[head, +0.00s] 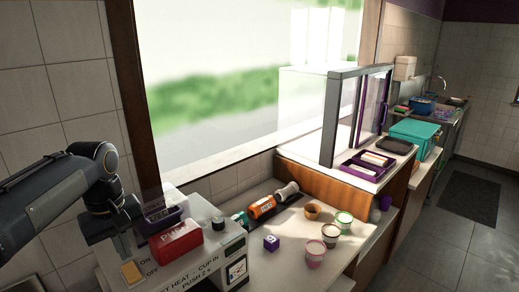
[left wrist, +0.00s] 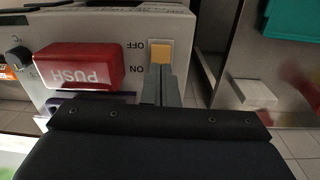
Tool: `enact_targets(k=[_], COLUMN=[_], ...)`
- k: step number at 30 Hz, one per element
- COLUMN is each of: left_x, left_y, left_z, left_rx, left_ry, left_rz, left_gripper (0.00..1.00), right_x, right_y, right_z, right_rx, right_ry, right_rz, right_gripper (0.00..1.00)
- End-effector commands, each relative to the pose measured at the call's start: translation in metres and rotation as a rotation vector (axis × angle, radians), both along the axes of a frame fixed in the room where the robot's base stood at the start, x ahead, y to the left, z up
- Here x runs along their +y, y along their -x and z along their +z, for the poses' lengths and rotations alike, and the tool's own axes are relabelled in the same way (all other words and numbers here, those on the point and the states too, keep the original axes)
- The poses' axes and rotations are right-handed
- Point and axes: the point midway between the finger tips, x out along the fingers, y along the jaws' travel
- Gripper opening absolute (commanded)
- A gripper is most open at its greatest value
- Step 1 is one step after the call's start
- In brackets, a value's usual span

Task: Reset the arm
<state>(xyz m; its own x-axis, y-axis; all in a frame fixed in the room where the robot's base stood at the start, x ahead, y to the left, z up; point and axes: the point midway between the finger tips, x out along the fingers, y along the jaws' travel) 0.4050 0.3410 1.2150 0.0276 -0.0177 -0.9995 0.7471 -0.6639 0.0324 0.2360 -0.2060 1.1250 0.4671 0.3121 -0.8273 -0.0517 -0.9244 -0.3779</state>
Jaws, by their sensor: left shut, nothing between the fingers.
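My left arm comes in from the left in the head view. Its gripper (head: 124,247) points down over the white machine, just above and behind the yellow switch (head: 131,272). In the left wrist view the two fingers of the gripper (left wrist: 161,88) are together with nothing between them. The red PUSH button (head: 176,241) is beside the gripper and also shows in the left wrist view (left wrist: 78,66). My right gripper is not in view.
The white machine (head: 205,268) stands at the front left. On the counter to its right are an orange bottle (head: 262,207), a purple cube (head: 271,243) and several small cups (head: 315,253). A glass-sided case (head: 343,120) stands farther right. Open air lies above the machine.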

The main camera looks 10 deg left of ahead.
Motion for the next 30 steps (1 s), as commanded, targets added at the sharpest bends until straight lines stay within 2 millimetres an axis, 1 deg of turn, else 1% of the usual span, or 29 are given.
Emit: enact_targets(k=[1, 2, 5, 6, 9, 12, 15, 18, 20, 30], left_x=[-0.008, -0.013, -0.039, -0.051, -0.079, -0.104, -0.121, -0.131, -0.134, -0.134], left_y=[0.014, 0.023, 0.059, 0.074, 0.110, 0.138, 0.156, 0.166, 0.168, 0.168], left_z=[-0.001, -0.003, -0.015, -0.023, -0.045, -0.068, -0.088, -0.100, -0.103, -0.103], left_rx=[-0.032, -0.056, -0.160, -0.209, -0.329, -0.435, -0.514, -0.558, -0.570, -0.572], left_ry=[0.015, 0.026, 0.069, 0.085, 0.113, 0.123, 0.125, 0.122, 0.119, 0.119], left_rz=[-0.046, -0.083, -0.231, -0.294, -0.434, -0.544, -0.615, -0.655, -0.667, -0.668], left_gripper=[0.00, 0.00, 0.00, 0.00, 0.00, 0.00, 0.00, 0.00, 0.00, 0.00], right_x=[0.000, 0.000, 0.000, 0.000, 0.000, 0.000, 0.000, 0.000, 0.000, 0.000], right_y=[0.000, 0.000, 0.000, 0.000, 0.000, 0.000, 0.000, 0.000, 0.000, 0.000], right_z=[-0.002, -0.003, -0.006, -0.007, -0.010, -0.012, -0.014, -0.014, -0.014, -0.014], right_rx=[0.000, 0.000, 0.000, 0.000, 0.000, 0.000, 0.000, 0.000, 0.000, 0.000], right_ry=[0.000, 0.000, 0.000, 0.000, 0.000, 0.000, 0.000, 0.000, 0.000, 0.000], right_rz=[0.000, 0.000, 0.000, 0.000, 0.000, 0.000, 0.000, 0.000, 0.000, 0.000], right_gripper=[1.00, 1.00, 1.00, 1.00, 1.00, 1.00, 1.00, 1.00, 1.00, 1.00])
